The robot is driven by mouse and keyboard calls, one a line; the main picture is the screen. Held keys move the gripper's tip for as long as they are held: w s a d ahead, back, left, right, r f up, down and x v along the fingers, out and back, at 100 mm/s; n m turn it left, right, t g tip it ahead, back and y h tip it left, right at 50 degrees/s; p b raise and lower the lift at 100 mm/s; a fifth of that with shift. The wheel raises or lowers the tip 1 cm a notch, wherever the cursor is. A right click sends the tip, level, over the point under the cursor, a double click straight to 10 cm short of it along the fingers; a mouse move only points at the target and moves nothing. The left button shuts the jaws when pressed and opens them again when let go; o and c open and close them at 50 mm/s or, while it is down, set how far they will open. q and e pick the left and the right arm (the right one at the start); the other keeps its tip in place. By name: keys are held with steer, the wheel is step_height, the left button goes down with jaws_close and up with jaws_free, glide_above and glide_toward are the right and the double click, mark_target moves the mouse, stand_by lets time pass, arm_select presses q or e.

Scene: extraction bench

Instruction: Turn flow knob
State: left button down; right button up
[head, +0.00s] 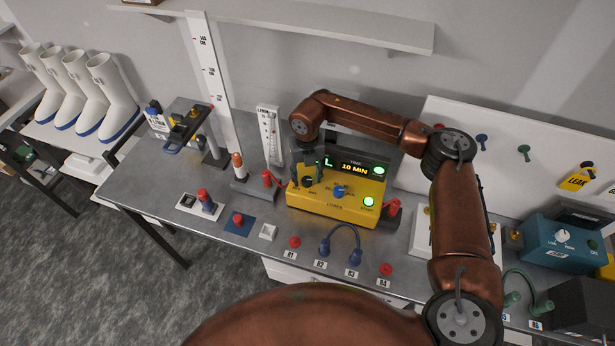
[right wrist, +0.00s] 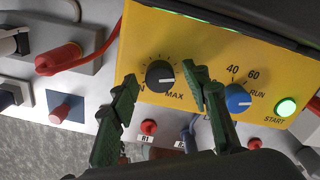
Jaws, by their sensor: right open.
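The flow knob is a black dial with a white pointer line and a MAX mark beside it, on the yellow box (head: 335,207). It shows in the right wrist view (right wrist: 160,76), and in the head view (head: 307,182) it is small and partly covered. My right gripper (right wrist: 159,80) has dark green fingers spread apart, one on each side of the knob, with gaps visible; I cannot tell whether the tips touch the panel. In the head view the right gripper (head: 308,168) hangs over the box's left part. My left gripper is not in view.
A blue knob (right wrist: 238,98) and a lit green START button (right wrist: 286,107) sit right of the flow knob. Red plugs (head: 268,178) flank the box. Numbered sockets and a blue cable (head: 340,232) lie in front.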

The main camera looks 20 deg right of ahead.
mark_target(307, 179)
step_height(307, 179, up, 12)
stand_by(0.5)
stand_by(0.3)
